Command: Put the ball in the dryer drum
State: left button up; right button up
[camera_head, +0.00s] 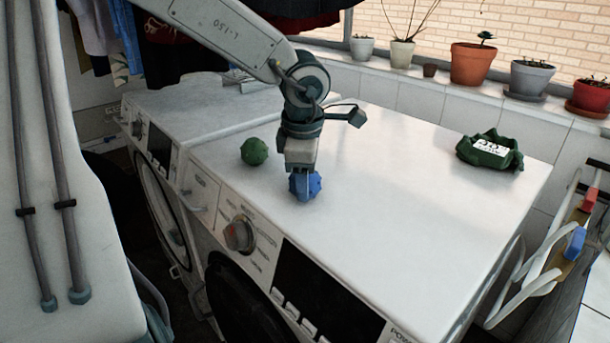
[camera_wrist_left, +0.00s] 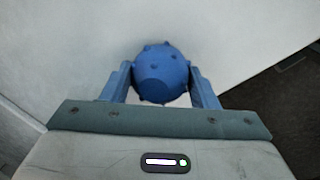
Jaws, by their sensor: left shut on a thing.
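A blue knobbly ball (camera_head: 306,187) is at my left gripper (camera_head: 303,176), over the white top of the front machine. In the left wrist view the ball (camera_wrist_left: 162,72) sits between the two blue fingers of the gripper (camera_wrist_left: 162,88), which is shut on it. Whether the ball still touches the machine top is hard to tell. A green knobbly ball (camera_head: 254,151) rests on the machine top to the left of the gripper. The front machine's dark round door (camera_head: 240,305) shows at the lower edge; its drum is hidden. My right gripper is not in view.
A second white machine (camera_head: 190,108) stands to the left with its round door (camera_head: 163,212). A green bag (camera_head: 489,151) lies at the right of the machine top. Potted plants, including an orange pot (camera_head: 471,64), line the tiled ledge. The middle of the machine top is clear.

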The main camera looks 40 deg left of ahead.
pick_arm(q)
jog(key=shift+f, duration=0.2)
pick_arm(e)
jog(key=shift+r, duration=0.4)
pick_arm(q)
jog(key=o, duration=1)
jog(key=shift+o, duration=0.4)
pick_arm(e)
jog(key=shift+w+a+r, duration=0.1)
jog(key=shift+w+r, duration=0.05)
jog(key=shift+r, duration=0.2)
